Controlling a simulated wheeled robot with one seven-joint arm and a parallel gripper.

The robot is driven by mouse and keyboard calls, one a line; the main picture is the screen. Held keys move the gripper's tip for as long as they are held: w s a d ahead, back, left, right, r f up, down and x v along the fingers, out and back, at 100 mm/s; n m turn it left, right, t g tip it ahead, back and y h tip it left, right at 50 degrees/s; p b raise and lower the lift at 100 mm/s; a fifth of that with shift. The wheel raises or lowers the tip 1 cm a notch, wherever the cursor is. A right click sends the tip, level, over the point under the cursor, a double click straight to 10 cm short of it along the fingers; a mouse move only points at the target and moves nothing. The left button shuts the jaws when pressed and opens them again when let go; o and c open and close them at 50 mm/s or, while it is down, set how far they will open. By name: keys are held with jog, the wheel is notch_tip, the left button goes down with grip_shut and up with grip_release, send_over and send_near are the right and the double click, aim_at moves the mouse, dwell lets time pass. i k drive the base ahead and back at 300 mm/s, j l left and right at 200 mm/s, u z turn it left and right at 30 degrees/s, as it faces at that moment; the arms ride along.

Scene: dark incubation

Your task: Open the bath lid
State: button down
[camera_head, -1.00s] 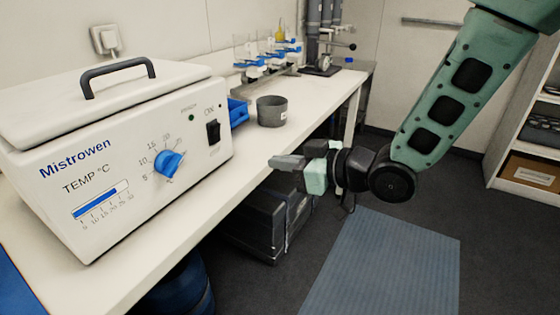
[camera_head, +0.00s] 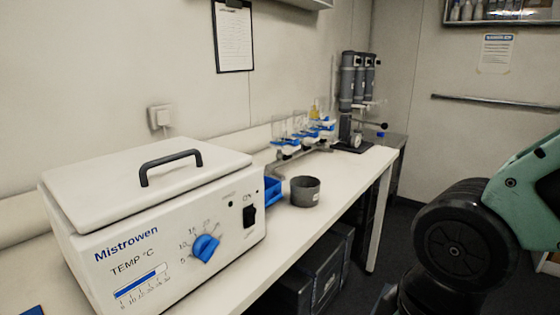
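The white Mistrowen bath (camera_head: 185,255) stands on the bench at the left, with a blue dial, a temperature scale and a black switch on its front. Its white lid (camera_head: 105,187) lies flat and closed on top. The lid's dark arched handle (camera_head: 170,160) stands up near the lid's middle, with nothing touching it. My arm shows at the right edge, well apart from the bath. My gripper is not in the picture.
A grey round pot (camera_head: 305,191) and a blue tray (camera_head: 272,189) stand right of the bath. Glassware on a blue-clamped rack (camera_head: 300,137) is farther back. A wall socket (camera_head: 159,117) and clipboard (camera_head: 233,37) are behind. The bench front is clear.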

aim_at(96, 194)
jog(key=i+u, duration=0.1)
jog(key=u, duration=0.7)
